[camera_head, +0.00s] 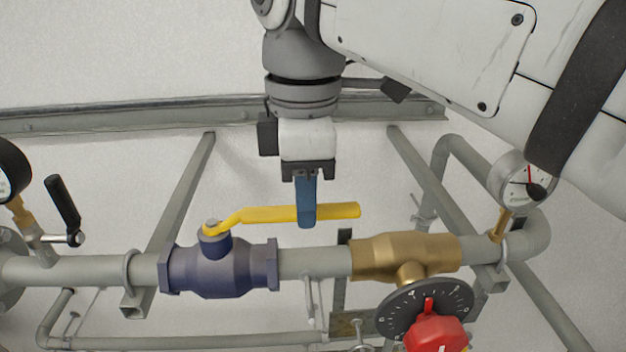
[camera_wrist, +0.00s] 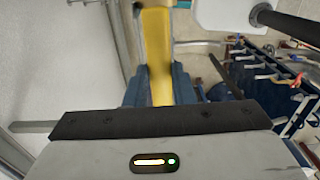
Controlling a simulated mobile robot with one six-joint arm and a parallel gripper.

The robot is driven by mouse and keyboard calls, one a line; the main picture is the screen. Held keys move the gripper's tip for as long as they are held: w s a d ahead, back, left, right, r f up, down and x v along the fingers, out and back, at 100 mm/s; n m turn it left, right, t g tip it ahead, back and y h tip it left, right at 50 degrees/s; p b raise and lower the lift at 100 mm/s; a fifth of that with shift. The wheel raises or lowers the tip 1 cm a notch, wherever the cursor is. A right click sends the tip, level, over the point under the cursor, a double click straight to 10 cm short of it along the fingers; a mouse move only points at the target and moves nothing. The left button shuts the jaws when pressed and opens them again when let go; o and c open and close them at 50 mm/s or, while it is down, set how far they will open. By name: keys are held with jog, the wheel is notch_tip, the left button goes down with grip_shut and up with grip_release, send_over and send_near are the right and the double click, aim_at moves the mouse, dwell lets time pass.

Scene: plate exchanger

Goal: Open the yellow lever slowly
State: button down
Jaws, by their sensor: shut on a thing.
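The yellow lever (camera_head: 270,214) sits on top of a dark blue valve (camera_head: 220,268) at the left of the pipe. It points right, roughly along the pipe. My gripper (camera_head: 307,218) comes down from above with blue fingers shut on the lever, around the middle to outer part of its length. The fingers hide a short piece of the lever. In the wrist view the yellow lever (camera_wrist: 157,50) runs between the blue fingers (camera_wrist: 155,88).
A brass valve (camera_head: 405,256) with a black dial (camera_head: 395,312) and red knob (camera_head: 435,335) lies right of the lever. A gauge (camera_head: 522,178) stands at the right, and a black-handled small valve (camera_head: 63,205) at the left. Grey struts (camera_head: 180,195) run behind.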

jog(key=shift+r, duration=0.1)
jog(key=c, duration=1.2)
grip_release()
jog(key=shift+w, duration=0.1)
jog(key=shift+r, duration=3.85)
